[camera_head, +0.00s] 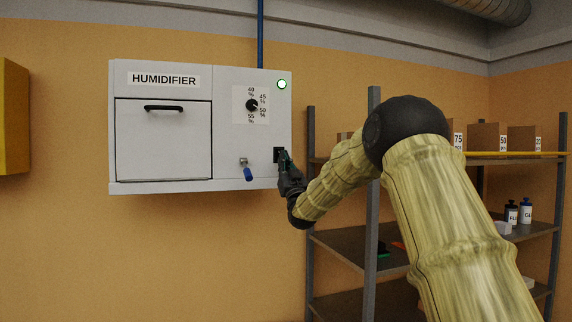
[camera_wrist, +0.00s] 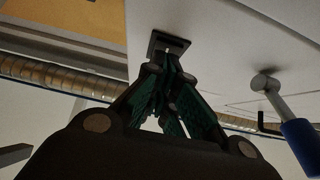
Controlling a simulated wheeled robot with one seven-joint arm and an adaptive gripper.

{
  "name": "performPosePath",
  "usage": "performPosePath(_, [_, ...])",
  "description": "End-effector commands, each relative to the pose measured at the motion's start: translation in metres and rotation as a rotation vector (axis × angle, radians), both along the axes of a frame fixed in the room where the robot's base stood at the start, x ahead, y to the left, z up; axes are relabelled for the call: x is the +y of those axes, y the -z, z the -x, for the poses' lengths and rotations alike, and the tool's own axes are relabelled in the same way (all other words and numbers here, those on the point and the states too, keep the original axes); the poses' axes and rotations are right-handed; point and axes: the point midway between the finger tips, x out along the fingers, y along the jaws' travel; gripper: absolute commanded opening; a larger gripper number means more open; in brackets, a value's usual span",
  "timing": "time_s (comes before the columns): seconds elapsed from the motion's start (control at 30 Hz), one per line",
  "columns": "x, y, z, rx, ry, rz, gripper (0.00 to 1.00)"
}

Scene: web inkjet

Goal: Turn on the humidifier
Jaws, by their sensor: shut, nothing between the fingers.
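The humidifier (camera_head: 230,155) is a white wall box with a label, a door with a black handle (camera_head: 164,108) and a black dial (camera_head: 252,105). A round indicator (camera_head: 282,84) at its top right glows green. A small black switch (camera_head: 278,152) sits at its lower right; its plate also shows in the wrist view (camera_wrist: 170,42). My gripper (camera_head: 284,160) is shut and empty, its fingertips at the switch. In the wrist view the fingertips (camera_wrist: 160,62) meet the lower part of the switch plate; I cannot tell whether they touch. The switch's position is partly hidden.
A blue-handled valve (camera_head: 247,172) projects from the box left of the switch, and shows right of my gripper in the wrist view (camera_wrist: 298,140). A metal shelf (camera_head: 345,240) with boxes and bottles stands on the right. A yellow box (camera_head: 14,115) is at the far left.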

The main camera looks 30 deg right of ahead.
Motion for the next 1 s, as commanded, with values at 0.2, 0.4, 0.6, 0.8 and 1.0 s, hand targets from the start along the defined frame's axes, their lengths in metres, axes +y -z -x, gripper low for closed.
performPosePath(0.2, [0.011, 0.009, 0.009, 0.0, -0.009, -0.001, 0.0])
performPosePath(0.4, [0.019, 0.021, 0.022, 0.002, -0.016, -0.002, 0.0])
performPosePath(0.6, [0.014, 0.048, 0.045, 0.002, -0.008, -0.002, 0.0])
performPosePath(0.8, [0.016, 0.071, 0.064, 0.001, -0.008, -0.003, 0.0])
performPosePath(1.0, [0.02, 0.084, 0.075, 0.0, -0.01, -0.002, 0.0])
